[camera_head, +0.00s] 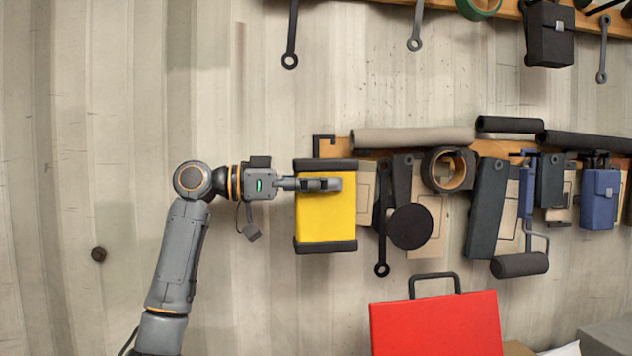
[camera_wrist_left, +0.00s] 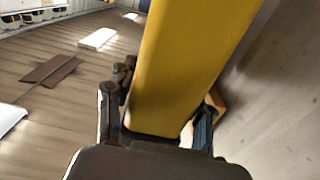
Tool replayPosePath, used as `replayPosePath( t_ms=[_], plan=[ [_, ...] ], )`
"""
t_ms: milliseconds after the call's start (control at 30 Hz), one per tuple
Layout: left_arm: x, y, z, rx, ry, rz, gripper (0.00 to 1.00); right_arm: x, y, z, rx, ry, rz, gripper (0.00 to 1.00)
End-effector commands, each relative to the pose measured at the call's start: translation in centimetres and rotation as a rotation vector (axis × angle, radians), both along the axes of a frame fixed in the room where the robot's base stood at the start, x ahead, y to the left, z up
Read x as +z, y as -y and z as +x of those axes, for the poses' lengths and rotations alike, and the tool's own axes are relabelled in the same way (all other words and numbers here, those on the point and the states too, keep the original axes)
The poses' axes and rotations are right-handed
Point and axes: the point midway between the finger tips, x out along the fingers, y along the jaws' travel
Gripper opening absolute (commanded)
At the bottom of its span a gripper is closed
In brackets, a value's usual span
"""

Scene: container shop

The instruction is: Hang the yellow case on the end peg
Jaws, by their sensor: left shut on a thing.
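The yellow case (camera_head: 325,222) has black top and bottom edges and is upright near the left end of the wall rack. My left gripper (camera_head: 322,185) is shut on its upper part, one finger lying across its front. In the left wrist view the yellow case (camera_wrist_left: 190,60) stands between the two fingers (camera_wrist_left: 160,120). A black bracket-like end peg (camera_head: 323,138) shows just above the case at the left end of the wooden rail (camera_head: 342,148). Whether the case touches the peg cannot be told. My right gripper is not in view.
Right of the case hang a black wrench (camera_head: 381,225), a black disc (camera_head: 409,227), a tape roll (camera_head: 448,170) and blue cases (camera_head: 600,200). A grey-beige roll (camera_head: 412,138) lies along the rail. A red case (camera_head: 436,325) stands below. The wall at left is mostly bare.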

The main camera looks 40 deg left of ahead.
Motion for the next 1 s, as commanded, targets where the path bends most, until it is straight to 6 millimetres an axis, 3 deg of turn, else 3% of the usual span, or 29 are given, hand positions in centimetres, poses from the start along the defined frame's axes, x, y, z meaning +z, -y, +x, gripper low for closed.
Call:
replayPosePath(
  t_ms=[1000],
  plan=[
    [-0.2,4.9,5.7,0.000,0.004,-0.002,0.01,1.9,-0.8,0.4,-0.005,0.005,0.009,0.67]
  ],
)
